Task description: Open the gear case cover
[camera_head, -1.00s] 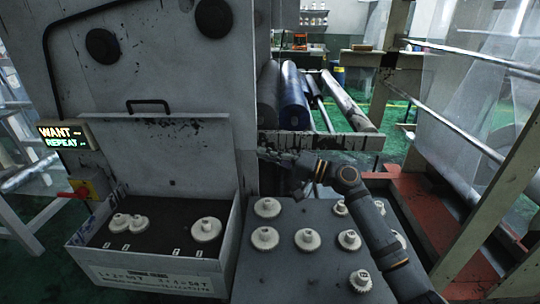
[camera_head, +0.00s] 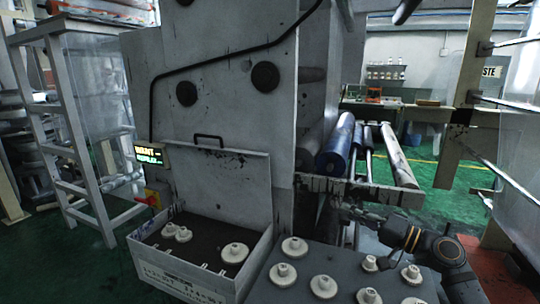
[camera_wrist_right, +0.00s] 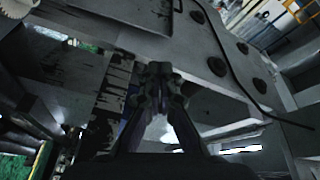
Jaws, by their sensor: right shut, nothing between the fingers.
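The gear case cover (camera_head: 220,178) stands raised, roughly upright, at the back of the grey gear case (camera_head: 182,275), leaning near the machine's wall. Its black handle (camera_head: 209,138) is at the top edge. The case is open; several white gears (camera_head: 234,252) sit inside on a dark floor. My right gripper (camera_head: 345,207) is to the right of the case, beyond the gear table, apart from the cover. In the right wrist view its fingers (camera_wrist_right: 160,72) are together and hold nothing. My left gripper is not in view.
A grey table (camera_head: 300,290) with several white gears stands right of the case. Behind it are film rollers (camera_head: 338,143) on a frame. A lit sign (camera_head: 149,153) hangs left of the cover. A white rack (camera_head: 75,135) stands at far left, with green floor between.

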